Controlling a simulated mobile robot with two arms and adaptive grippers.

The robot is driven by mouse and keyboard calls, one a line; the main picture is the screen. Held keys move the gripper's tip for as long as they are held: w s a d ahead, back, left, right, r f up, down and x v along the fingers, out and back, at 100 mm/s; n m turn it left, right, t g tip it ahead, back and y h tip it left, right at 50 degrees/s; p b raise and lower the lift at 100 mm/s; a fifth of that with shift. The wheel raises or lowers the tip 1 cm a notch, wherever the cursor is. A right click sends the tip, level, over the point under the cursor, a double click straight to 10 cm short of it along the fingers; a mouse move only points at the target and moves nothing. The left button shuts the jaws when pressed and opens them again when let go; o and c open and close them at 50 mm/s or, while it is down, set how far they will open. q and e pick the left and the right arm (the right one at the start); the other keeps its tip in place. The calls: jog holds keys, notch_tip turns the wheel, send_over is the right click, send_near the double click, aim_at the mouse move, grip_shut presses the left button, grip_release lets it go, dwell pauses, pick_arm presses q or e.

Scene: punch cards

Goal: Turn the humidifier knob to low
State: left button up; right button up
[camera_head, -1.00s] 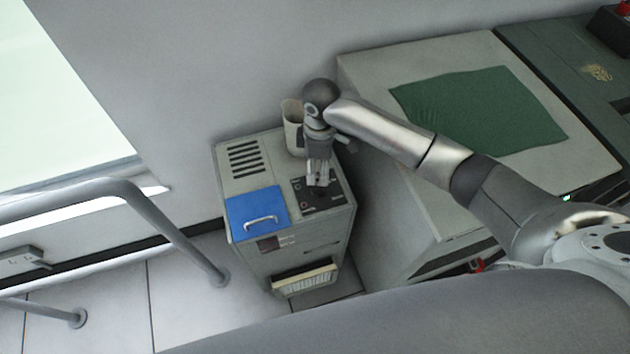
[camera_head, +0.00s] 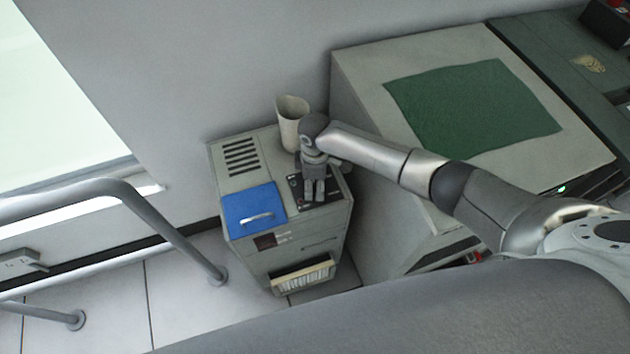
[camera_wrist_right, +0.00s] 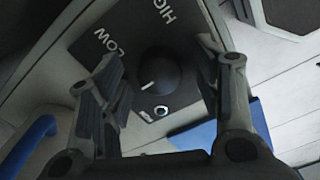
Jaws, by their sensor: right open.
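The humidifier (camera_head: 252,260) is a grey cabinet against the wall, with a dark control panel (camera_head: 334,190) at the right of its top. In the right wrist view its round black knob (camera_wrist_right: 160,72) sits on the panel, near the words LOW and HIGH. A white pointer line on it faces the lower left, between LOW and a small, hard-to-read label. My right gripper (camera_head: 314,199) is over the panel. Its fingers (camera_wrist_right: 160,62) are open, one on each side of the knob in that view; contact cannot be told. My left gripper is not in view.
A blue lid (camera_head: 250,203) with a handle lies on the humidifier top beside the panel. A pale cup-like container (camera_head: 291,118) stands behind my gripper. A large grey cabinet with a green cloth (camera_head: 475,105) is on the right. A metal rail (camera_head: 165,225) is at the left.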

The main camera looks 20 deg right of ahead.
jog(key=c, duration=1.1)
jog(key=shift+o, duration=0.2)
jog(key=shift+r+m+p, duration=0.25)
jog(key=shift+m+p, duration=0.95)
jog(key=shift+p, duration=0.15)
jog(key=m+p, duration=0.2)
jog(key=shift+m, duration=0.4)
jog(key=m+p, duration=0.2)
jog(key=m, duration=0.1)
jog(key=shift+f+m+p, duration=0.15)
jog(key=shift+m+p, duration=0.55)
jog(key=shift+m, duration=1)
jog(key=o, duration=1.1)
jog(key=shift+c, duration=0.2)
